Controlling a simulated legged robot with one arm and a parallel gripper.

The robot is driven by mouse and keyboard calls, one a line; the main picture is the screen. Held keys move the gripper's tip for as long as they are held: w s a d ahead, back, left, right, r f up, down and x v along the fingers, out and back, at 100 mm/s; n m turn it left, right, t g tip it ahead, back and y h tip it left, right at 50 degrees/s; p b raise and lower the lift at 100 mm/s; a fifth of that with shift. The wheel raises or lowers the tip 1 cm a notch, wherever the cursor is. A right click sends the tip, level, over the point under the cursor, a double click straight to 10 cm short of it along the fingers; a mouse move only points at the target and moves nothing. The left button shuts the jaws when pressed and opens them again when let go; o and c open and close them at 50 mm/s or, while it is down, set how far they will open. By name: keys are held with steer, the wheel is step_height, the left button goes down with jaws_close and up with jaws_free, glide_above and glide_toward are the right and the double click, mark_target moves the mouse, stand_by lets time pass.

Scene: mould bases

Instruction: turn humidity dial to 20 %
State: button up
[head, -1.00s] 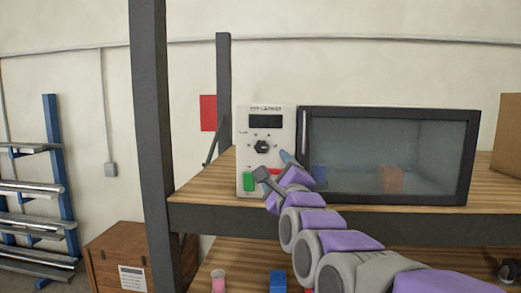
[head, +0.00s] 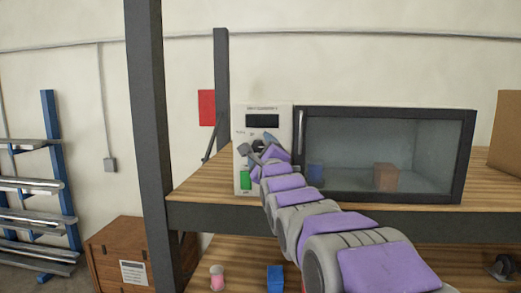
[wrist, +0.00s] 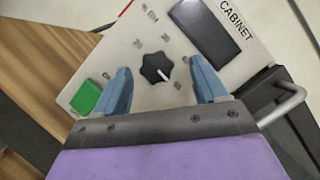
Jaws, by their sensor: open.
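The humidity dial is a black lobed knob (wrist: 156,68) with a pale pointer line, on the white control panel (wrist: 112,57) of the cabinet. In the wrist view it sits between and beyond the two blue fingertips of my gripper (wrist: 162,85), which are apart and do not appear to touch it. In the head view only the upper part of the knob (head: 258,145) shows above my gripper (head: 256,149). A dark display (wrist: 208,32) and a green button (wrist: 87,97) are on the same panel. The small markings around the knob are too blurred to read.
The cabinet's glass door (head: 350,150) is shut, with a blue and a brown object behind it. Its handle (wrist: 283,106) juts out close to my gripper in the wrist view. A dark shelf post (head: 150,150) stands to the left.

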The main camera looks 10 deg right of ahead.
steer(key=shift+w+a+f, duration=0.15)
steer(key=shift+w+a, duration=0.15)
steer(key=shift+w, duration=0.05)
steer(key=shift+a, duration=0.1)
steer(key=shift+c, duration=0.6)
steer(key=shift+s, duration=0.2)
steer(key=c, duration=0.9)
steer(key=shift+c, duration=0.2)
